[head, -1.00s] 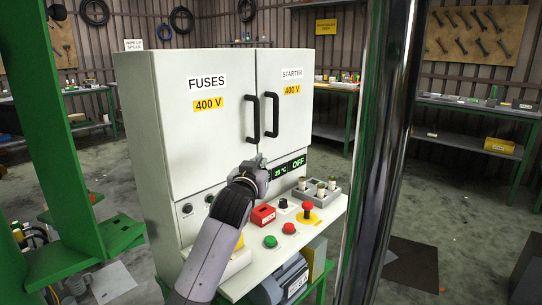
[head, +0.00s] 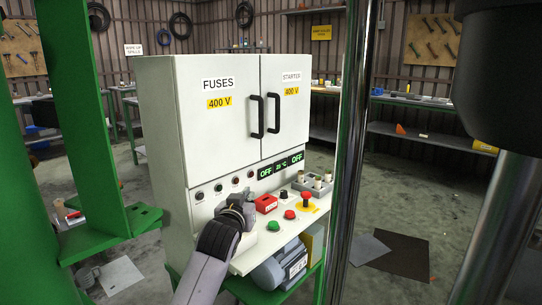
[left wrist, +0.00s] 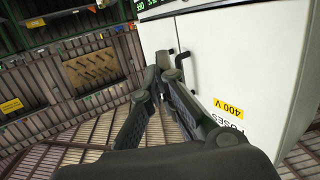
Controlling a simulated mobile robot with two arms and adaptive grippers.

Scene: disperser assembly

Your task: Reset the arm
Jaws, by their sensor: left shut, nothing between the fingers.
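My left gripper (head: 240,203) comes in from the bottom of the head view, in front of the control panel's left part. It is shut and empty, and its two dark fingers meet in the left wrist view (left wrist: 166,76). The white electrical cabinet (head: 158,130) stands beyond it, with FUSES and STARTER doors that look closed. In the left wrist view the cabinet (left wrist: 245,50) appears rotated, its black handles near the fingertips in the picture. I cannot tell any contact there. My right gripper is not in view.
The control shelf holds a red box (head: 266,204), a green button (head: 274,226), red buttons and a grey fuse holder (head: 325,190). A motor (head: 281,268) sits below. A green post (head: 82,110) and a chrome pole (head: 352,130) flank the cabinet. Workbenches line the walls.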

